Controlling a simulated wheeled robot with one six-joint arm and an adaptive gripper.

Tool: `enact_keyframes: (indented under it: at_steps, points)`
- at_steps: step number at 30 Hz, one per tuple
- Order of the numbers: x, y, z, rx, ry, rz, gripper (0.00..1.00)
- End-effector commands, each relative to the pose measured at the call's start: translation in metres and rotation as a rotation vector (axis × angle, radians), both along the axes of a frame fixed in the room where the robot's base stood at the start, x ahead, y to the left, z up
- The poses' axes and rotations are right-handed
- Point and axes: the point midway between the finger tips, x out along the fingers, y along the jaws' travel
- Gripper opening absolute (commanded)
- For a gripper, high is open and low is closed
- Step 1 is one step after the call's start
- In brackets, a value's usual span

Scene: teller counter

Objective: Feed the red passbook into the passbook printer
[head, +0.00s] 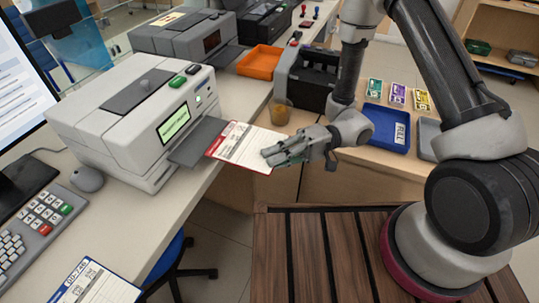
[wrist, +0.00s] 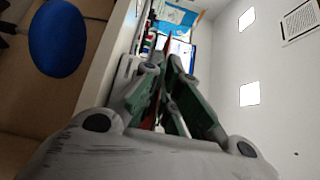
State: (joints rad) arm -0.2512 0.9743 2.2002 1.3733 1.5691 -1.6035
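The passbook printer (head: 150,115) is the light grey machine on the left counter, with a lit green screen and a dark grey feed tray (head: 198,142) sticking out of its front. The red passbook (head: 243,143) lies open and roughly flat, with white printed pages and a red edge toward the printer. Its left edge is over or on the tray; I cannot tell whether it touches. My gripper (head: 275,152) is shut on the passbook's right end. In the wrist view the fingers (wrist: 165,75) close around a thin reddish edge, seen almost edge-on.
A card marked with letters and digits (head: 95,285), a keypad (head: 42,208) and a mouse (head: 87,178) lie on the left counter. An orange tray (head: 260,62) and a second grey printer (head: 185,38) stand farther back. A blue tray (head: 385,130) is on the right.

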Motion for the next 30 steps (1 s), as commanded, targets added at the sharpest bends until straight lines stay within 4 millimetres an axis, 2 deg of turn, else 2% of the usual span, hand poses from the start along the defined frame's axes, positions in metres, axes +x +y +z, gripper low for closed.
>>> enact_keyframes:
  at_steps: [30]
  points:
    - [0.020,0.048,-0.016,0.000,0.001,0.001,0.00]
